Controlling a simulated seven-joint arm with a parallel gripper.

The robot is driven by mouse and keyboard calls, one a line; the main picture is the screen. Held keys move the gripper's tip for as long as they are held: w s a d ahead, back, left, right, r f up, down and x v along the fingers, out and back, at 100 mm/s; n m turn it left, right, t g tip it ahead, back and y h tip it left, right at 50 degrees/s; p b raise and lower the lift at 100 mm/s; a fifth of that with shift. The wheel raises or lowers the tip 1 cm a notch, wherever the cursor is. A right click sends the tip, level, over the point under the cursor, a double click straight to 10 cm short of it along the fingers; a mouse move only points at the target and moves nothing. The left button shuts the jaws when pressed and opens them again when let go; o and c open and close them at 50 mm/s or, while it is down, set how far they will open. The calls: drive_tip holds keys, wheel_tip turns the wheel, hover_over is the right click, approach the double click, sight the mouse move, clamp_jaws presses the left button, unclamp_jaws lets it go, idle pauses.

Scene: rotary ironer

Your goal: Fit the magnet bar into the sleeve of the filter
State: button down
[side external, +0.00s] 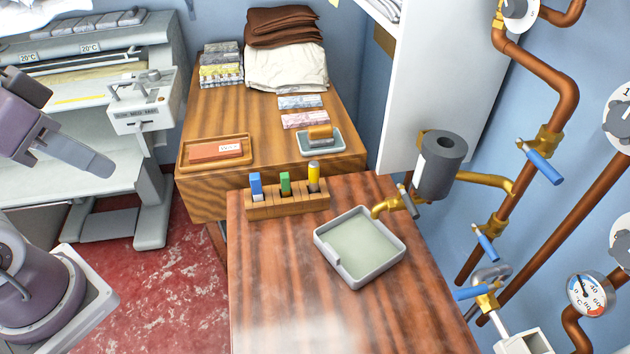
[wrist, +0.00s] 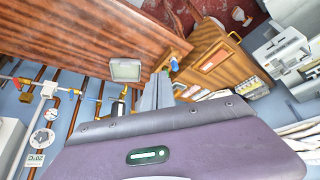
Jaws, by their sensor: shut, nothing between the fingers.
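The filter looks to be the dark grey upright cylinder (side external: 440,165) with a round hole in its top, on a brass pipe at the wall. The magnet bar is not certain to me. A wooden rack (side external: 288,203) on the near table holds three upright pieces: blue (side external: 256,185), green (side external: 285,183) and yellow (side external: 314,177). A red-brown bar (side external: 215,151) with a white label lies in a wooden tray. My gripper (side external: 108,170) is shut and empty, in the air at the left, well away from the rack and filter. Its fingers (wrist: 157,84) also show in the wrist view.
A shallow grey tray (side external: 322,248) stands on the near table (side external: 270,300), beside the pipe outlet. A dish (side external: 333,145) with a brown block and folded cloths (side external: 285,65) are on the back table. Pipes and blue-handled valves (side external: 540,165) crowd the right wall.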

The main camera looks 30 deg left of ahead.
drive_tip(key=c, duration=2.2)
unclamp_jaws()
drive_tip(key=c, duration=1.1)
unclamp_jaws()
drive_tip(key=shift+c, duration=0.2)
drive_tip(key=w+a+y, duration=0.2)
drive_tip(key=w+a, duration=0.1)
drive_tip(key=w, duration=0.8)
drive_tip(key=m+t+h, duration=0.3)
drive_tip(key=m+h, duration=0.1)
drive_tip(key=m, duration=0.1)
hover_over(314, 168)
drive_tip(key=s+a, duration=0.5)
drive_tip(key=a, duration=0.4)
wheel_tip(314, 168, down, 14)
drive_tip(key=w+d+f+h, duration=0.1)
drive_tip(key=w+d+f, duration=0.1)
drive_tip(key=f, duration=0.3)
drive_tip(key=w+d+f+m+h, duration=0.1)
drive_tip(key=w+d+f, duration=0.1)
drive_tip(key=f, duration=0.3)
drive_tip(key=w+d+f+h, duration=0.2)
drive_tip(key=d+f, duration=0.2)
drive_tip(key=shift+d+f+m+t, duration=0.1)
drive_tip(key=shift+f+m+t, duration=0.2)
drive_tip(key=shift+f+m, duration=0.1)
